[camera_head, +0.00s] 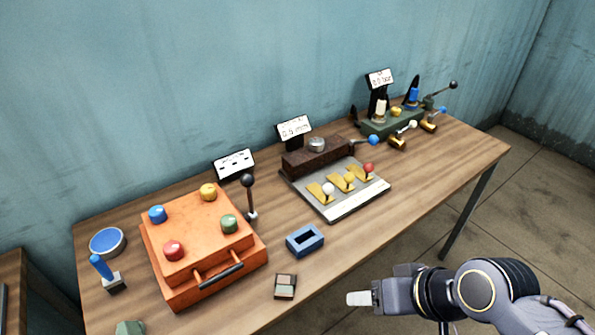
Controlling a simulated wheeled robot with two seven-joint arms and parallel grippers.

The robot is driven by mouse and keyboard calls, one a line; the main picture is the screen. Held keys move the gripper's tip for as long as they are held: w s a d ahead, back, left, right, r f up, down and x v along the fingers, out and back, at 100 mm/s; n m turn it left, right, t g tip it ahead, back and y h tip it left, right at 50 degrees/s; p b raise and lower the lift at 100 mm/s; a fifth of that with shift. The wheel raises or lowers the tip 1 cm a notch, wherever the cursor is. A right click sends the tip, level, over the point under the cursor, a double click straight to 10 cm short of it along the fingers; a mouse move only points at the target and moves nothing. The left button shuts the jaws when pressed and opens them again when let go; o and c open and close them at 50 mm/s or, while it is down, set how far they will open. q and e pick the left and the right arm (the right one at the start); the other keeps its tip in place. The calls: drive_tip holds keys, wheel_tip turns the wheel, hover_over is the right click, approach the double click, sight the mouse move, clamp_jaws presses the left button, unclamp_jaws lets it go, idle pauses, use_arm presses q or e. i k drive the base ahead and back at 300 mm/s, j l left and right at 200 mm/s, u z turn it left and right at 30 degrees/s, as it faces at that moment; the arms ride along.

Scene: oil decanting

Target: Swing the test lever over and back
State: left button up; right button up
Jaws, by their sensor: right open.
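Several levers show, and I cannot tell from the picture which is the test lever. A black-knobbed lever (249,196) stands nearly upright beside the orange box (205,238). A blue-knobbed lever (366,141) sticks out from the dark brown block (300,158). My right gripper (359,298) is open and empty, in front of the table's front edge, apart from all levers. Its fingers overlap in this view. My left gripper is out of view.
A grey panel (345,207) carries white, yellow and red knobs. A blue hollow block (305,240) and a small dark block (285,287) lie near the front edge. A blue-handled stick (104,270) and round blue dish (107,242) are at left. Table (415,187) is clear at front right.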

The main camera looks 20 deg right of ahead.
sight(247, 180)
drive_tip(key=z, duration=0.1)
drive_tip(key=k+j, duration=0.2)
drive_tip(key=k+z, duration=0.15)
drive_tip(key=z, duration=0.3)
drive_tip(key=k+j+z, duration=0.1)
drive_tip(key=z, duration=0.35)
drive_tip(key=k+z, duration=0.2)
drive_tip(key=z, duration=0.6)
drive_tip(key=j, duration=0.7)
drive_tip(key=i, duration=0.05)
